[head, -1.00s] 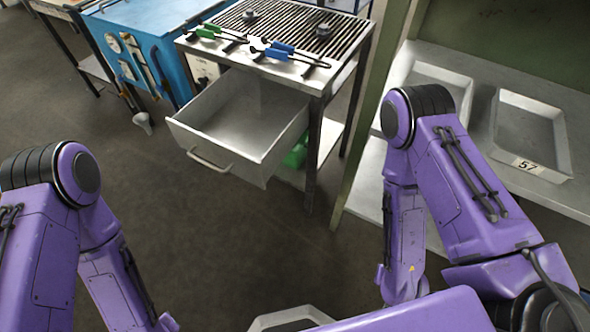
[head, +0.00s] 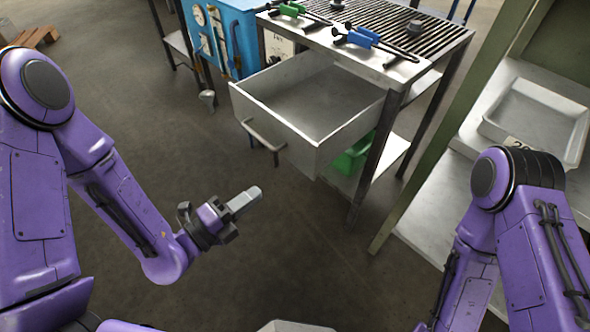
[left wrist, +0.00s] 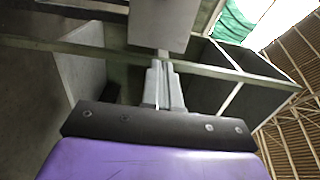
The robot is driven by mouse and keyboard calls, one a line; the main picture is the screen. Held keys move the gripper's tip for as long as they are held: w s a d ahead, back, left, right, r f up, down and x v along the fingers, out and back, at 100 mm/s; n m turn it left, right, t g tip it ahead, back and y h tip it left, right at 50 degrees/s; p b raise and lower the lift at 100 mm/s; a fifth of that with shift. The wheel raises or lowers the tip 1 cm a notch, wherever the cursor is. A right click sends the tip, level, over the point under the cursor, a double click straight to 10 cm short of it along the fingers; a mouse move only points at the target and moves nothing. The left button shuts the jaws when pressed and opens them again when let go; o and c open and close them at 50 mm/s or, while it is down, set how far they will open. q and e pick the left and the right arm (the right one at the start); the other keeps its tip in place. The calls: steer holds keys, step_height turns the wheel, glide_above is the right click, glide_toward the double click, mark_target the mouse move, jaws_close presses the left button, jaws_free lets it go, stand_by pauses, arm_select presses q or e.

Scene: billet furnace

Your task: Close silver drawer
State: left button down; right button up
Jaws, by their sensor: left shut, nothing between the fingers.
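The silver drawer (head: 273,117) is pulled out from under the slatted steel table and stands open and empty in the head view. Its bar handle (head: 263,138) is on the front face. My left gripper (head: 254,193) is shut and empty, in front of and below the drawer, apart from the handle. In the left wrist view its closed fingers (left wrist: 163,84) point up the picture. My right gripper is outside the head view; only part of that arm shows at the right.
The slatted table (head: 425,35) carries green-handled tongs (head: 291,8) and blue-handled tongs (head: 362,37). A green container (head: 353,155) is on its lower shelf. A blue cabinet (head: 232,35) stands behind. A shelf with a grey tray (head: 540,120) is at right.

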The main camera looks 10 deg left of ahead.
mark_target(305, 158)
arm_select(q)
steer(key=b+x, duration=0.2)
steer(key=x, duration=1.1)
steer(key=shift+d+b, duration=0.1)
steer(key=shift+b, duration=0.25)
steer(key=shift+w+d, duration=0.15)
steer(key=shift+w, duration=0.05)
